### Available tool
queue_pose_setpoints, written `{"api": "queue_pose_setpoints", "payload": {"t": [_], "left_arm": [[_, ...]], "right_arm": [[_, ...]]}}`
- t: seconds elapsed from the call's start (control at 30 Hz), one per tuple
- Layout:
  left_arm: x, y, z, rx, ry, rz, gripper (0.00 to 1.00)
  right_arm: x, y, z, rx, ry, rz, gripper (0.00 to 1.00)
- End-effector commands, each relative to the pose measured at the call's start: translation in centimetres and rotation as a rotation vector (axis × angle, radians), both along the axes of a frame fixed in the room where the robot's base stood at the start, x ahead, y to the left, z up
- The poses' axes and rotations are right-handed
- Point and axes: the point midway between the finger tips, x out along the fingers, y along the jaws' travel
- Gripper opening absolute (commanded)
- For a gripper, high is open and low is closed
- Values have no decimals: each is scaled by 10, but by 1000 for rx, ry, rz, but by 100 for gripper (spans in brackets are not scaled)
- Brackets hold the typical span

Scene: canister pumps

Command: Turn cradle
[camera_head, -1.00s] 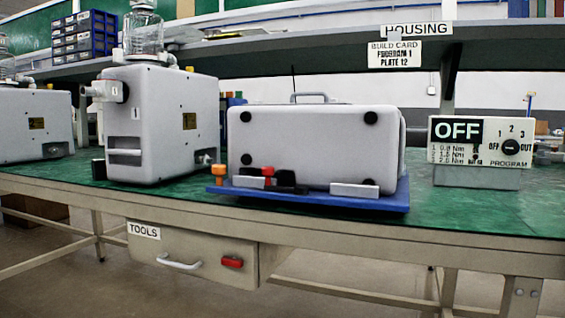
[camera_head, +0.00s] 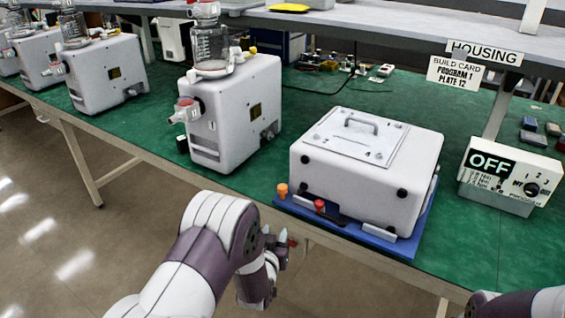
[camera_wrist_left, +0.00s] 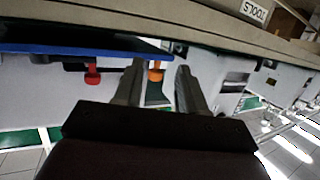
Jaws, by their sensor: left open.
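The blue cradle plate (camera_head: 415,247) lies on the green bench top and carries a white pump housing (camera_head: 352,196) with a handle on its lid. An orange knob (camera_head: 282,190) and a red knob (camera_head: 319,206) stand at the plate's front left. My left gripper (camera_head: 284,240) is in front of the bench, below and apart from the knobs. In the left wrist view, its jaws (camera_wrist_left: 160,66) are open, with the orange knob (camera_wrist_left: 155,76) showing beyond and between them; the blue plate (camera_wrist_left: 80,42) is at upper left. Part of my right arm shows at lower right; its gripper is out of view.
A white canister pump (camera_head: 232,110) stands left of the cradle, with more pumps farther left. A control box (camera_head: 508,176) reading OFF stands to the right. A shelf with HOUSING and build-card labels (camera_head: 456,72) overhangs the back. Bare green bench lies between pump and cradle.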

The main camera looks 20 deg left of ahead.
Motion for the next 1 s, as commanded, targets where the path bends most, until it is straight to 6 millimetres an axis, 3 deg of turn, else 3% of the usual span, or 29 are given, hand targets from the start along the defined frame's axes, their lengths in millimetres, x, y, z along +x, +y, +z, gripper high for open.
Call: {"api": "queue_pose_setpoints", "payload": {"t": [0.1, 0.2, 0.33, 0.5, 0.7, 1.0], "left_arm": [[12, 3, 35, 21, -181, 13, 40], [15, 4, 47, 30, -241, 15, 40], [35, 7, 49, 32, -250, 16, 40], [77, 13, 49, 31, -249, 16, 40], [115, 18, 48, 30, -246, 15, 40], [137, 20, 49, 31, -244, 15, 40]], "right_arm": [[0, 0, -4, 0, 1, 0, 0], [0, 0, -4, 0, 0, 0, 0], [0, 0, -5, 0, 0, 0, 0], [0, 0, -6, 0, -1, 0, 0], [0, 0, -8, 0, -1, 0, 0], [0, 0, -8, 0, -1, 0, 0]]}}
